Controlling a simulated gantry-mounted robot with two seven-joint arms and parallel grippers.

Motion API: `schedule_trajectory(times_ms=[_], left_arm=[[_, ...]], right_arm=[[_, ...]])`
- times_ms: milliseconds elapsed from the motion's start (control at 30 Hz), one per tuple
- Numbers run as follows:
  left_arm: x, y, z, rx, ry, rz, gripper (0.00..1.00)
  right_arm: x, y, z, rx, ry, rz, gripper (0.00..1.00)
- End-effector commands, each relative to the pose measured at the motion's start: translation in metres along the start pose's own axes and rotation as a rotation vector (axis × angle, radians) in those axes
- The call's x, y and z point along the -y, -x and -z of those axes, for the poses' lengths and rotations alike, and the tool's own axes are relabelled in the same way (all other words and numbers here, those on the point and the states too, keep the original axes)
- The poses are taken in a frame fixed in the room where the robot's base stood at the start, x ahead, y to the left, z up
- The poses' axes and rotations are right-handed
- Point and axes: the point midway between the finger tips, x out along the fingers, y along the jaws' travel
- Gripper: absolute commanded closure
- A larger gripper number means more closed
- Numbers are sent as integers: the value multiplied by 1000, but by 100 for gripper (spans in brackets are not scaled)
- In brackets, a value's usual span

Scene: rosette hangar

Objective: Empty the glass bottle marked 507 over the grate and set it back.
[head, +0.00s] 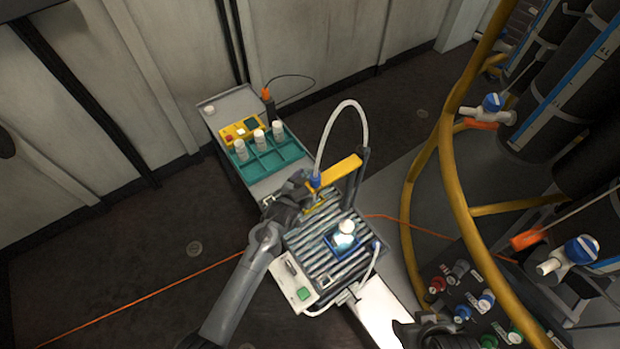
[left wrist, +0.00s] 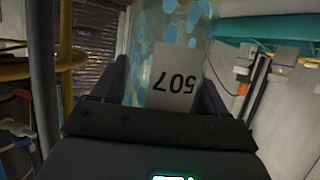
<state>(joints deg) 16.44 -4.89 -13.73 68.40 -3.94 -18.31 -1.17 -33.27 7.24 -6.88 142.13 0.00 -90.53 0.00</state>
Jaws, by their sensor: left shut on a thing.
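My left gripper (head: 304,196) is at the far left part of the ribbed metal grate (head: 315,232). In the left wrist view it (left wrist: 165,85) is shut on a clear glass bottle (left wrist: 147,30) with pale blue spots. Its white label reads 507 and appears upside down in that view. The held bottle is hard to make out in the head view, hidden by my gripper and wrist. I cannot tell its tilt or whether liquid is in it.
A teal rack (head: 262,166) holding several white-capped bottles stands on a grey cart behind the grate. A round white item (head: 346,227) sits in a blue square holder on the grate. A yellow arm (head: 340,170) and white hose (head: 322,130) rise beside my gripper. Yellow railing (head: 412,180) curves at right.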

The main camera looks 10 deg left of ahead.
Motion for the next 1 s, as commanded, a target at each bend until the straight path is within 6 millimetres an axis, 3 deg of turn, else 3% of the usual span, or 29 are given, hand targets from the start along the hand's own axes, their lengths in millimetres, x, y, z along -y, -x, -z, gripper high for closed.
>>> schedule_trajectory(times_ms=[467,1000], left_arm=[[0,0,0,-2,0,0,70],[0,-7,-16,-2,0,0,70]], right_arm=[[1,-1,0,0,-5,4,31],[3,-12,-3,-1,-9,7,31]])
